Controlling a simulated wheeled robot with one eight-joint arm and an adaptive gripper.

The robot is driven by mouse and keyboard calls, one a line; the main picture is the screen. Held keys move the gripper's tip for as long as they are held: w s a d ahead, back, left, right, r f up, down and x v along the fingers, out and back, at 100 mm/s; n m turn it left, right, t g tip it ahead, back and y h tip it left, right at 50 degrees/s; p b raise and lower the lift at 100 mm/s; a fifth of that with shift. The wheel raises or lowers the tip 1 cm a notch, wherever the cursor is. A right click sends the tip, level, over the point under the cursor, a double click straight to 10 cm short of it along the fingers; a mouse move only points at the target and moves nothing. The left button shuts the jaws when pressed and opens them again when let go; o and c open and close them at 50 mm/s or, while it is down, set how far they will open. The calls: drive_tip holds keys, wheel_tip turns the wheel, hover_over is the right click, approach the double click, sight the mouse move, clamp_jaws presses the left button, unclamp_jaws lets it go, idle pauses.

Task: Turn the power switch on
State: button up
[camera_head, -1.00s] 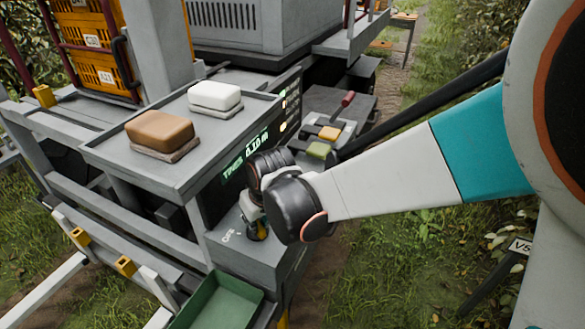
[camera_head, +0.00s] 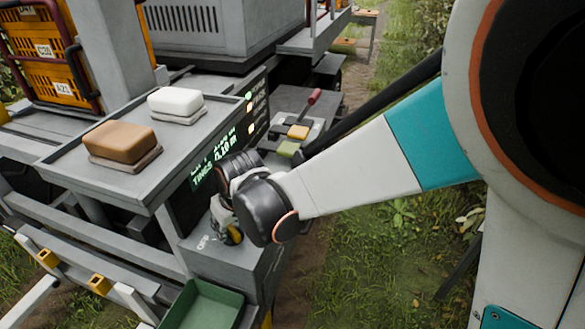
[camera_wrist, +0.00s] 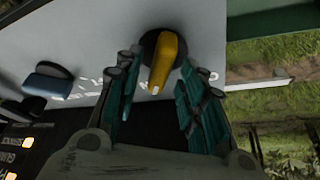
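The power switch is a yellow lever knob on a dark round base, seen in the wrist view (camera_wrist: 164,65). It is on the grey panel (camera_wrist: 110,25), and part of it shows in the head view (camera_head: 235,235) beside the "OFF" lettering. My gripper (camera_wrist: 158,72) is open, with one dark green finger on each side of the knob. Gaps show between the fingers and the knob, so I see no firm hold. In the head view my gripper (camera_head: 224,214) is over the panel, mostly hidden behind my wrist.
A tray (camera_head: 165,182) holding a brown block (camera_head: 120,141) and a white block (camera_head: 176,101) stands left of my wrist. A lit display (camera_head: 212,168) is close behind it. A green bin (camera_head: 203,303) sits below the panel. A blue-grey control (camera_wrist: 48,84) is at left in the wrist view.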

drive_tip(key=n+g, duration=0.1)
drive_tip(key=n, duration=0.2)
drive_tip(key=n+g+y+p, duration=0.1)
drive_tip(key=n, duration=0.2)
drive_tip(key=shift+w, duration=0.15)
drive_tip(key=n+g, duration=0.1)
drive_tip(key=n, duration=0.1)
drive_tip(key=n+g+p, duration=0.1)
drive_tip(key=n, duration=0.2)
drive_tip(key=shift+w+y, duration=0.1)
drive_tip(key=shift+y, duration=0.3)
drive_tip(key=shift+d+r+n, duration=0.1)
drive_tip(key=shift+r+n, duration=0.15)
drive_tip(key=shift+n, duration=0.35)
drive_tip(key=p+v, duration=0.3)
drive_tip(key=v, duration=1.1)
drive_tip(key=w+d+m+t+b, duration=0.2)
drive_tip(key=w+d+m, duration=0.1)
drive_tip(key=d, duration=0.5)
drive_tip(key=s+d+f+m+t+h+b, duration=0.2)
drive_tip(key=s+d+f+m+b, duration=0.3)
drive_tip(key=s+d+m+b, duration=0.1)
drive_tip(key=s+d+f+m+t+h+b, duration=0.1)
drive_tip(key=s+d+f+m+t+b, duration=0.1)
drive_tip(key=s+d+f+m+b, duration=0.3)
drive_tip(key=shift+s+d+m+t+h+b, duration=0.35)
drive_tip(key=shift+s+d+m+b, duration=0.75)
drive_tip(key=shift+s+d+b, duration=0.65)
